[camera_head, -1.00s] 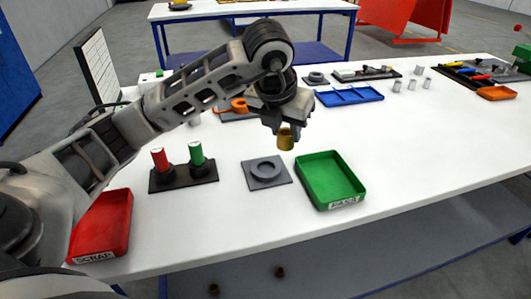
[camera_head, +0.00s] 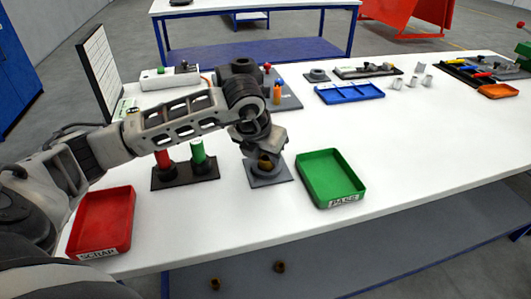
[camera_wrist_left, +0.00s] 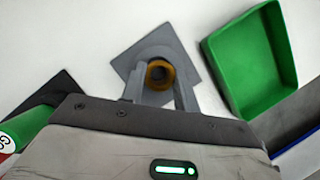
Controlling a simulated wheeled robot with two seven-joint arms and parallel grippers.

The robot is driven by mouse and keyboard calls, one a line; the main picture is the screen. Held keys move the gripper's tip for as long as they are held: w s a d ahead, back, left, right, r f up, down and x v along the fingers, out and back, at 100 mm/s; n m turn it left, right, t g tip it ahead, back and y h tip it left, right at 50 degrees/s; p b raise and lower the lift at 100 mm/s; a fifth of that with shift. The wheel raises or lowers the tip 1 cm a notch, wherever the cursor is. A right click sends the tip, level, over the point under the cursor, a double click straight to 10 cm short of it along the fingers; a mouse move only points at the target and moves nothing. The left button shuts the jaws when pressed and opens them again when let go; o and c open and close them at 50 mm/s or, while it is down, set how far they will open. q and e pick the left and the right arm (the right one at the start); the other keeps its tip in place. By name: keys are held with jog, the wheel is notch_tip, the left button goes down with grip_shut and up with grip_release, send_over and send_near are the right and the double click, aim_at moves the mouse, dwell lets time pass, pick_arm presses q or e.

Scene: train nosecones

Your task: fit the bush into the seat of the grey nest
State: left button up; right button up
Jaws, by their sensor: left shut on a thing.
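The bush (camera_head: 266,163) is a small brass-coloured ring. It also shows from above in the left wrist view (camera_wrist_left: 160,74), with a dark bore. My left gripper (camera_head: 265,157) is shut on it, one finger on each side. The grey nest (camera_head: 278,178) is a flat square plate with a raised round seat. In the head view the bush is right over the nest's middle, and the gripper hides much of the seat. In the left wrist view the nest (camera_wrist_left: 196,72) lies behind the bush. I cannot tell whether the bush touches the seat. My right gripper is not in view.
A green tray marked PASS (camera_head: 345,203) stands close to the right of the nest. A dark block with a red and a green cylinder (camera_head: 198,152) stands to the left. A red SCRAP tray (camera_head: 83,249) is at the front left.

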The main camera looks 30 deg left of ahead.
pick_arm(q)
jog(key=o, duration=1.1)
jog(key=shift+r, duration=0.2)
jog(key=v, duration=1.1)
jog(key=shift+s+r, duration=0.15)
jog(key=shift+r, duration=0.2)
